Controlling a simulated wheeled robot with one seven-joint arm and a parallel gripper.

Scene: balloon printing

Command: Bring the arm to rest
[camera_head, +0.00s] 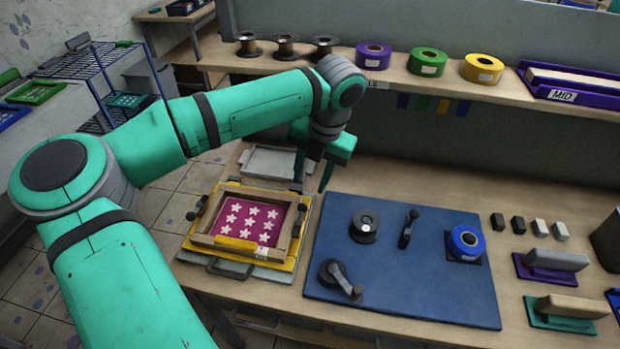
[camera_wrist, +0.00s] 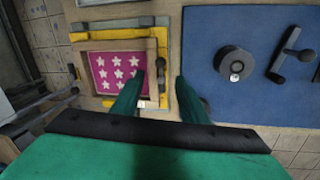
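My arm reaches from the left over the workbench (camera_head: 440,186). My gripper (camera_head: 314,182) hangs above the bench, between the screen frame and the blue mat, pointing down. In the wrist view its two green fingers (camera_wrist: 160,90) stand apart with nothing between them, so it is open and empty. Below and to its left is a wooden screen frame (camera_head: 286,242) with a magenta panel (camera_head: 246,222) of white stars, set on a yellow base (camera_head: 226,258). The frame also shows in the wrist view (camera_wrist: 104,46). No touch between gripper and frame is visible.
A blue mat (camera_head: 400,290) holds a dark spool (camera_head: 364,227), crank-like parts and a blue roll (camera_head: 466,242). Several small blocks and two squeegee-like tools (camera_head: 556,260) lie at right. A shelf (camera_head: 450,87) with spools and coloured rolls runs along the back.

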